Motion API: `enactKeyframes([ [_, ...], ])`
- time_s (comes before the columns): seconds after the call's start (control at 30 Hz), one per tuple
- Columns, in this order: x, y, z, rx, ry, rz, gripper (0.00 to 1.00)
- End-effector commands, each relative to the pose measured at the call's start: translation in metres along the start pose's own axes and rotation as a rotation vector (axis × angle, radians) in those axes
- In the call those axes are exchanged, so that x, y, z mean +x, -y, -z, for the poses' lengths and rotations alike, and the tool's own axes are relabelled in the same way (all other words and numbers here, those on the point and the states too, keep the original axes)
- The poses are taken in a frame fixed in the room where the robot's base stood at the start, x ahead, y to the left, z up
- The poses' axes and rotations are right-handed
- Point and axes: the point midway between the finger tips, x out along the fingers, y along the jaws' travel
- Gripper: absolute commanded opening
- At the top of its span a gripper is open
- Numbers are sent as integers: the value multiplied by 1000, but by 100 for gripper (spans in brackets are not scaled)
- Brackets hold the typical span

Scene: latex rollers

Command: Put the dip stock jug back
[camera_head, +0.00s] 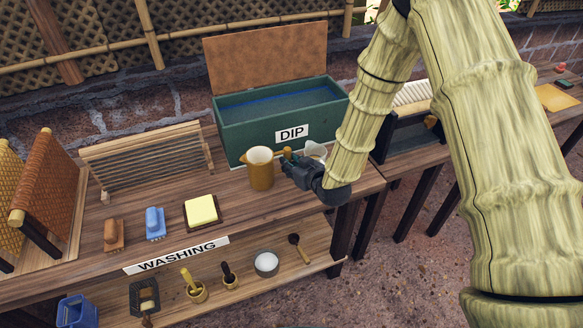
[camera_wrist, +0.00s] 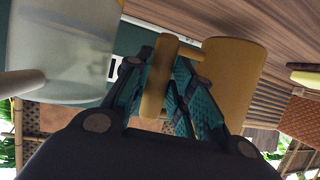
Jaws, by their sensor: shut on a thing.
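My gripper (camera_head: 288,160) comes from the right and is shut on the jug's handle. In the wrist view the handle (camera_wrist: 158,80) lies between the fingers, with the jug body (camera_wrist: 232,72) to the right. A clear, whitish jug (camera_head: 316,150) stands just right of my gripper, partly hidden by it; it fills the left of the wrist view (camera_wrist: 60,55).
The green tank (camera_head: 240,136) marked DIP has its brown lid up. A yellow sponge (camera_head: 202,209), two brushes and a slatted rack (camera_head: 150,155) are on the bench (camera_head: 90,250). Bowls and tools occupy the lower shelf. Bare bench lies in front of the ochre jug.

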Motion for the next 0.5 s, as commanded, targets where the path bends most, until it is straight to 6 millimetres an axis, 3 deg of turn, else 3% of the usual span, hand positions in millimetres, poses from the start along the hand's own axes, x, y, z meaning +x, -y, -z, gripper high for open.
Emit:
enactKeyframes([
  [0.2,6,0,-14,0,-1,0,0],
  [0.5,8,0,-19,0,-1,0,0],
])
